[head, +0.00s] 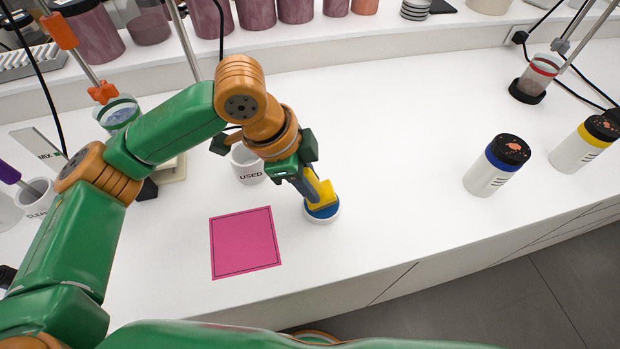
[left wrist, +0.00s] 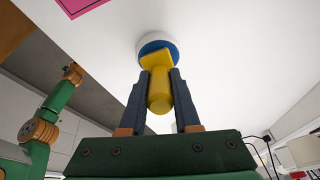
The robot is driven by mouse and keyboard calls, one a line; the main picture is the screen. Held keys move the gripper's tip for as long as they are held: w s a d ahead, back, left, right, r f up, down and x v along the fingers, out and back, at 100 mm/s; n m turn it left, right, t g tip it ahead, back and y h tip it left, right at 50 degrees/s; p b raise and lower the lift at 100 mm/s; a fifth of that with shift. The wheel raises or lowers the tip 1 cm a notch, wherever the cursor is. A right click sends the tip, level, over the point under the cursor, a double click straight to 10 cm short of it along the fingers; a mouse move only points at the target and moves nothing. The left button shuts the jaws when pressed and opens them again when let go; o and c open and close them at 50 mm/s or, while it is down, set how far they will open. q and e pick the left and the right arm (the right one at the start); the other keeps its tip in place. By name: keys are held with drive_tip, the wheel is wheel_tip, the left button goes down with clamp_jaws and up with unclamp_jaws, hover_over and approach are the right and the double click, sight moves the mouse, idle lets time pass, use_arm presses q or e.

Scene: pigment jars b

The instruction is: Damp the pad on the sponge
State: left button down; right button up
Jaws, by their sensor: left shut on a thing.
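The yellow pad (head: 323,193) has a round grip and a flat, wider end. My left gripper (head: 313,187) is shut on its grip; the grip also shows between the two fingers in the left wrist view (left wrist: 160,92). The pad's flat end is down at the blue sponge (head: 321,212), which sits in a small round white dish (head: 334,217). The pad hides part of the sponge. It looks to be touching, but I cannot tell how firmly it presses. My right gripper is not in view.
A pink square mat (head: 245,243) lies left of the dish. A white cup marked USED (head: 247,165) stands behind, close to my left arm. Blue-banded (head: 490,174) and yellow-banded (head: 577,148) jars stand at right. The counter between dish and jars is clear.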

sight(310, 170)
use_arm(q)
drive_tip(key=shift+s+f+p, duration=0.1)
drive_tip(key=shift+s+p, duration=0.05)
drive_tip(key=shift+p, duration=0.3)
idle(1.3)
wheel_tip(310, 170, up, 7)
drive_tip(key=p, duration=0.9)
drive_tip(key=shift+r, duration=0.2)
drive_tip(key=shift+f, duration=0.15)
